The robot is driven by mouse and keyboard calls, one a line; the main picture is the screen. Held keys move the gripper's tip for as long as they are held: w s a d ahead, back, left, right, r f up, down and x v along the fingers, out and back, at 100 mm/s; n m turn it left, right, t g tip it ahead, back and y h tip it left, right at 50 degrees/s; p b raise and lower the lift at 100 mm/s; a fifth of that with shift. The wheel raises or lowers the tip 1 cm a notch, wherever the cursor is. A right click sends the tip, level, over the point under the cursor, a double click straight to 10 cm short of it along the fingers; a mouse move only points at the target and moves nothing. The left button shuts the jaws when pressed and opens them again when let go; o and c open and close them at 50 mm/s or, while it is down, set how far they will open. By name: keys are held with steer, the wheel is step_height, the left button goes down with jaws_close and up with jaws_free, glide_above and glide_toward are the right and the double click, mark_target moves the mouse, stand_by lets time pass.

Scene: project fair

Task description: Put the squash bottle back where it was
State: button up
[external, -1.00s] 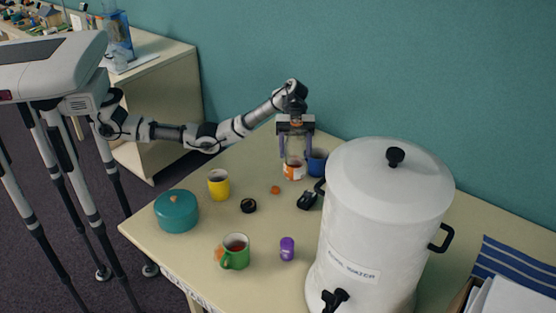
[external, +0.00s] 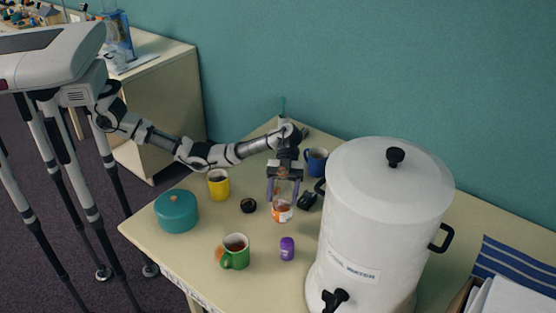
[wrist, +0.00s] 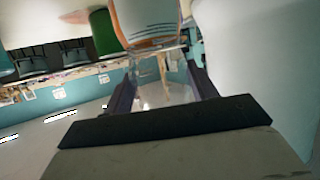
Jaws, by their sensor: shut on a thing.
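The squash bottle (external: 282,211) is clear with an orange and white label. It is between the fingers of my gripper (external: 283,190), which is shut on it. The bottle is upright over the middle of the table, left of the white urn; I cannot tell whether its base touches the table. In the wrist view the bottle (wrist: 148,18) shows at the top, between and beyond the fingers of my gripper (wrist: 163,85).
On the table (external: 200,262) are a green mug (external: 236,254), a purple container (external: 287,249), a black ring-shaped thing (external: 248,206), a yellow mug (external: 218,185), a teal pot (external: 176,212), a blue mug (external: 316,162) and a black object (external: 307,201). The large urn (external: 375,230) blocks the right.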

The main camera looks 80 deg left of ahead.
mark_target(282, 205)
step_height(282, 205, down, 4)
steer(key=shift+f+p, duration=0.1)
steer(key=shift+p, duration=0.7)
steer(key=shift+f, duration=0.4)
steer(key=shift+f, duration=0.15)
steer(key=o, duration=1.1)
steer(key=shift+r, duration=0.3)
steer(key=v, duration=1.2)
steer(key=shift+b, duration=0.3)
